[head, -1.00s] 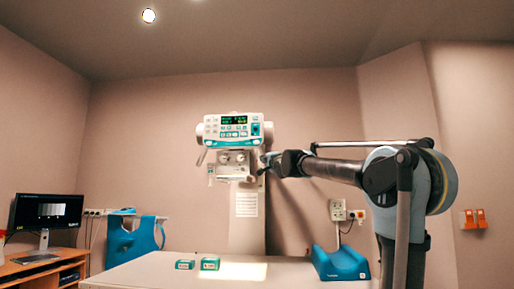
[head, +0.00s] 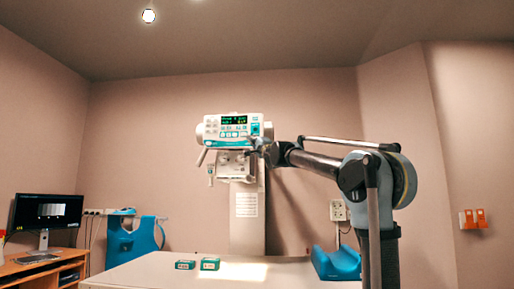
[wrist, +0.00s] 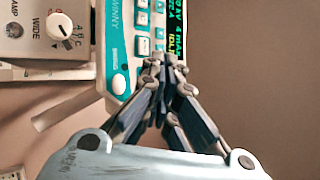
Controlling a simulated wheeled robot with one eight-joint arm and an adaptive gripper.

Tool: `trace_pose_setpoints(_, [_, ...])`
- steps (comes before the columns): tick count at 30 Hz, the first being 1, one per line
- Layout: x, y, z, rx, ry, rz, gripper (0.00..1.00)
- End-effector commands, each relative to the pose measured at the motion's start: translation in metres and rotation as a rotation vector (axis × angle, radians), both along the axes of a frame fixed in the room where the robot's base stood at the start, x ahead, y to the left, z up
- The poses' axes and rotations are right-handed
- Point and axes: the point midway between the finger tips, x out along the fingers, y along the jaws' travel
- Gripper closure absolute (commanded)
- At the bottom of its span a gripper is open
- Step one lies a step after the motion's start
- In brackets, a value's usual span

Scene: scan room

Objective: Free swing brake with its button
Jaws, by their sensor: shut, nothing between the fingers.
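The control panel (head: 226,127) is a white and teal box with a lit green display, mounted on the column at the back wall. In the wrist view, its teal edge strip (wrist: 119,45) carries a white oval button (wrist: 118,84) with a small label beside it, too blurred to read surely. My gripper (wrist: 160,65) is shut and empty, its tips in front of the panel's end, to the right of that oval button. I cannot tell whether they touch the panel. In the head view, my gripper (head: 254,146) covers the panel's lower right corner.
A grey box with a dial (wrist: 59,26) sits beside the panel, on the left in the wrist view. Below, a table (head: 150,272) bears two small green boxes (head: 210,264) and a blue cradle (head: 338,264). A monitor (head: 46,211) stands far left.

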Motion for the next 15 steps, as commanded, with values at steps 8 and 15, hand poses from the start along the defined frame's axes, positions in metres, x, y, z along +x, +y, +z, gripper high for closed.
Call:
trace_pose_setpoints(8, [0.034,-0.001,0.000,-0.001,-0.001,-0.002,1.00])
trace_pose_setpoints(15, [0.060,-0.003,0.000,0.000,0.000,-0.001,1.00])
